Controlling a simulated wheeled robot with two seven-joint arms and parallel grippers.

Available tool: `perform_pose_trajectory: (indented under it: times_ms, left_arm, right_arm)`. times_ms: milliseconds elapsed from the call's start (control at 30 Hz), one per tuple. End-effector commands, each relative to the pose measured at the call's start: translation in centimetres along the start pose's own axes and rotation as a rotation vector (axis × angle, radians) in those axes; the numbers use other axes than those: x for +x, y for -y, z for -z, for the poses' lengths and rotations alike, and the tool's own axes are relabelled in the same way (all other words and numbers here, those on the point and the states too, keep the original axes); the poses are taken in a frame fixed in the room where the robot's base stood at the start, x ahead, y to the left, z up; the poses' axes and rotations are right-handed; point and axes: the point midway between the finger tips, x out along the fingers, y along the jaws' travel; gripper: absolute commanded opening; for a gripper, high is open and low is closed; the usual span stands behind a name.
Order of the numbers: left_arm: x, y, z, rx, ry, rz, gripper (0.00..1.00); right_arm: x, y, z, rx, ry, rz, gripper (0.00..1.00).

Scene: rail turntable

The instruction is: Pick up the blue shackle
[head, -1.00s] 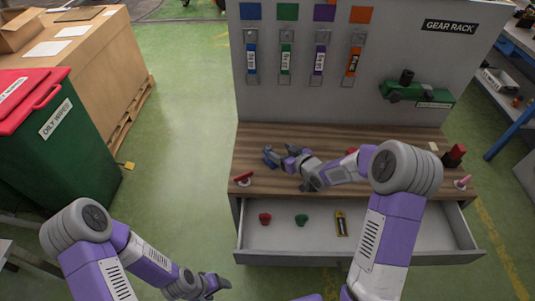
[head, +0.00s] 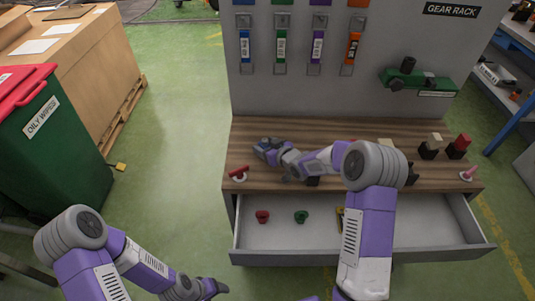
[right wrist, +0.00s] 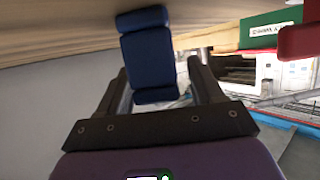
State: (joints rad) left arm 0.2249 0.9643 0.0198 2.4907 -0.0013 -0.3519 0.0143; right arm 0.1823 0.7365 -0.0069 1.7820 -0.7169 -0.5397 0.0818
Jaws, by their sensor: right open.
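The blue shackle (right wrist: 147,55) shows in the right wrist view as a blocky dark blue piece. It lies ahead of my right gripper (right wrist: 163,85), whose two dark fingers are apart, with its near end in line with the gap between them. I cannot tell whether a finger touches it. In the head view my right gripper (head: 264,150) is low over the left part of the wooden bench top, and the shackle cannot be clearly made out there. My left gripper (head: 213,288) is low at the bottom, away from the bench; its jaws are not clear.
A red-handled piece (head: 239,174) stands at the bench's front left edge. The open drawer (head: 285,239) below holds a red piece (head: 263,217) and a green piece (head: 301,217). Dark blocks (head: 428,151) and a pink piece (head: 468,174) stand at right. A back panel (head: 300,98) rises behind.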

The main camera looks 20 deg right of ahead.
Motion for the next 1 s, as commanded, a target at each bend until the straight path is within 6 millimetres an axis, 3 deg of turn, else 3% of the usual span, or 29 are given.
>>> perform_pose_trajectory:
  times_ms: [333, 733, 1000]
  left_arm:
    - [0.13, 0.04, 0.01, 0.000, 0.000, 0.000, 0.67]
    - [0.14, 0.05, 0.00, 0.000, 0.000, 0.000, 0.67]
    - [0.04, 0.01, 0.00, 0.000, 0.000, 0.000, 0.67]
  right_arm:
    - [0.80, 0.02, 0.07, 0.000, 0.000, 0.000, 0.66]
    - [0.78, 0.00, 0.07, 0.000, 0.000, 0.000, 0.05]
    - [0.67, -0.02, 0.42, -0.001, -0.003, 0.000, 0.03]
